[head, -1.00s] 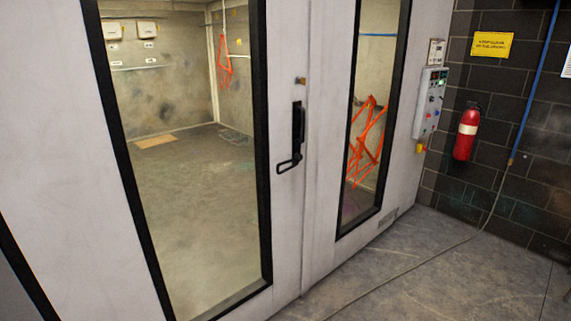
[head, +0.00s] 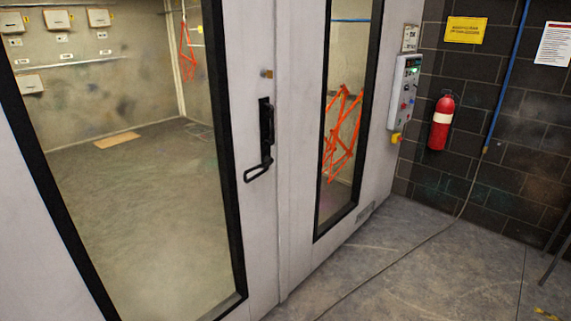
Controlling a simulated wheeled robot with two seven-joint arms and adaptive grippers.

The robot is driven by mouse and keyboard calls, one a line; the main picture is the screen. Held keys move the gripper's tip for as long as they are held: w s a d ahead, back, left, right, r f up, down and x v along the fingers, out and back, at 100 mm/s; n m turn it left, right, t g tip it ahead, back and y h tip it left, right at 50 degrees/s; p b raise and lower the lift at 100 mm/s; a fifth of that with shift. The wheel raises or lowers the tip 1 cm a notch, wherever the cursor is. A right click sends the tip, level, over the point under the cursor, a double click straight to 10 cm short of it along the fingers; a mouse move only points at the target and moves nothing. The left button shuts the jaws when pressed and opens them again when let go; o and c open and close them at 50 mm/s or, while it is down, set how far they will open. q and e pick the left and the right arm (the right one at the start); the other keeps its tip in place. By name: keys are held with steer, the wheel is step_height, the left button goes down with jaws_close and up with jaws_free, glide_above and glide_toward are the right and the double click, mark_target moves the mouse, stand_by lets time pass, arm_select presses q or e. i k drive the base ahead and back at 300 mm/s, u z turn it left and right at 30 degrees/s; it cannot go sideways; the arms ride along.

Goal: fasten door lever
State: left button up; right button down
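The door lever (head: 258,171) is a black looped handle at the lower end of a black vertical plate (head: 266,124). It sticks out to the left and slightly down from the plate. The plate sits at the right edge of the white booth door (head: 258,230), beside the seam with the fixed panel. A small brass-coloured fitting (head: 267,73) sits above the plate. The door looks closed, flush with the panel. Neither of my grippers is in the head view.
A control box (head: 404,92) is on the booth's right end. A red fire extinguisher (head: 441,122) hangs on the dark block wall. A hose (head: 420,243) runs across the concrete floor. Orange frames (head: 342,135) show through the right window. The floor before the booth is otherwise mostly clear.

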mark_target(269, 161)
steer(key=z, duration=0.1)
steer(key=i, duration=0.75)
steer(key=u, duration=0.7)
steer(key=i, duration=0.55)
steer(key=u, duration=0.45)
